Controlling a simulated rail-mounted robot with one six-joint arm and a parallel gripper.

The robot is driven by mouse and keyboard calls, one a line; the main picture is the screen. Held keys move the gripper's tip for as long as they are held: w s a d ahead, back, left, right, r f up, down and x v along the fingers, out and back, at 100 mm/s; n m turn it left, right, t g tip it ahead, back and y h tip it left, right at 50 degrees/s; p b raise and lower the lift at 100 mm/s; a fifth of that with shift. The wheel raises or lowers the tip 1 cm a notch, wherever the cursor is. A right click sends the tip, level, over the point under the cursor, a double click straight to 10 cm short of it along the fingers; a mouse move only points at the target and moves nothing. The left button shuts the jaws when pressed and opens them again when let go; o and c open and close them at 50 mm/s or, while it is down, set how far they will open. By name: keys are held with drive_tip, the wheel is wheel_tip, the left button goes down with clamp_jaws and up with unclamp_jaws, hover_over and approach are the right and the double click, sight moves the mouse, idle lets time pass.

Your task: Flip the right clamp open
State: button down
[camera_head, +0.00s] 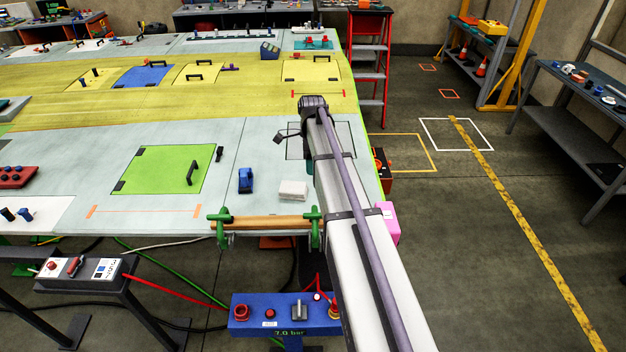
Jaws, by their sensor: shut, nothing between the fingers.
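Two green clamps sit at the table's front edge, one near each end of a wooden bar (265,223). The right clamp (314,214) is close beside my arm's left edge, its lower part hanging below the table edge. The left clamp (220,217) is at the bar's other end. Both seem to hold the bar against the edge; I cannot tell how their levers stand. My arm reaches from the bottom right over the table, past the right clamp, to a dark joint. My gripper's fingers cannot be made out, hidden behind the arm or too small.
A blue tool (246,180) and a white block (293,190) lie behind the bar. A blue control box (284,313) stands below the edge. A pink block (389,222) shows right of my arm.

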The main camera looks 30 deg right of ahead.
sight(313, 211)
drive_tip(key=b+x, duration=0.7)
drive_tip(key=x, duration=0.1)
drive_tip(key=shift+d+f, duration=0.1)
drive_tip(key=shift+f, duration=0.15)
drive_tip(key=s, duration=0.1)
drive_tip(key=s+a, duration=0.1)
drive_tip(key=s, duration=0.1)
drive_tip(key=shift+s+a+r, duration=0.1)
drive_tip(key=shift+s+a, duration=0.05)
drive_tip(key=shift+a, duration=0.15)
drive_tip(key=shift+s+a, duration=0.15)
drive_tip(key=shift+s, duration=0.1)
drive_tip(key=shift+w, duration=0.1)
drive_tip(key=shift+a, duration=0.1)
